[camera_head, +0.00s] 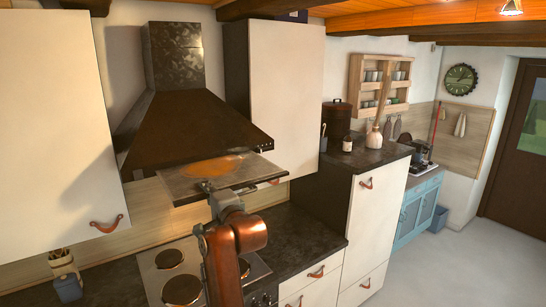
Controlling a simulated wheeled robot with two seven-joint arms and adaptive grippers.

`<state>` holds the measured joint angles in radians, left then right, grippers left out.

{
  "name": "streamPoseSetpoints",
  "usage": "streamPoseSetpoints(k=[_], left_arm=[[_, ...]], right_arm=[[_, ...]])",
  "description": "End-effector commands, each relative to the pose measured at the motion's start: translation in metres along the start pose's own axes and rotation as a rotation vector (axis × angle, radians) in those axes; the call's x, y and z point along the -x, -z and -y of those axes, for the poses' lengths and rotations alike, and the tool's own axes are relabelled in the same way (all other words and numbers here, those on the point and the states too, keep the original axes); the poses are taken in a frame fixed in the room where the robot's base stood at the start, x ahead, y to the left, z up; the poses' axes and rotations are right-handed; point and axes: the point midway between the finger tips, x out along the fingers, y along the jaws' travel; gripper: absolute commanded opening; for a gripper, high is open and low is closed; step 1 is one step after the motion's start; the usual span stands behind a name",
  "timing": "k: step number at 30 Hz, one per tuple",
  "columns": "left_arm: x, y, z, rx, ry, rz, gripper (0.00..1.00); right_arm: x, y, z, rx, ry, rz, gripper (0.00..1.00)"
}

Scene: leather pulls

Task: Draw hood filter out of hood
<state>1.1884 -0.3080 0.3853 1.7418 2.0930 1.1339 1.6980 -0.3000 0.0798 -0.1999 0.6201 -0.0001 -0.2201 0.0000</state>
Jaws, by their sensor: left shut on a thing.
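The hood filter (216,172) is a flat, dark-framed panel with an orange-brown patch on its upper face. It lies roughly level, slightly tilted, just below and in front of the dark range hood (188,130). My left gripper (224,192) is at the filter's near edge, shut on it, with my reddish arm rising from below. The fingertips are small and partly hidden. Whether the filter's back edge still touches the hood cannot be told. My right gripper is not in view.
A cooktop (165,272) with several round burners lies below the filter on the dark counter (298,232). White wall cabinets (50,130) flank the hood on both sides. A tall white cabinet (375,215) stands to the right. Open floor (450,265) lies further right.

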Motion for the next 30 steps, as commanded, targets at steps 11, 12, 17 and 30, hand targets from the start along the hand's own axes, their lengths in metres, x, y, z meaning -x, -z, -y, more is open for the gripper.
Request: streamPoseSetpoints(k=[11, 12, 17, 30], left_arm=[[0.026, 0.000, 0.001, 0.003, 0.004, -0.001, 0.00], [0.029, 0.001, 0.001, 0.003, 0.004, -0.002, 0.00], [0.039, 0.000, 0.001, 0.003, 0.004, -0.001, 0.00], [0.068, 0.000, 0.001, 0.002, 0.004, -0.001, 0.00]], right_arm=[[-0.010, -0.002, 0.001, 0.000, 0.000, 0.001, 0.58], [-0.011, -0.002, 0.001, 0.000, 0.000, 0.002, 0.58], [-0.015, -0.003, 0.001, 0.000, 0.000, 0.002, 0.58], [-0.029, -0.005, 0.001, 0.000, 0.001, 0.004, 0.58]])
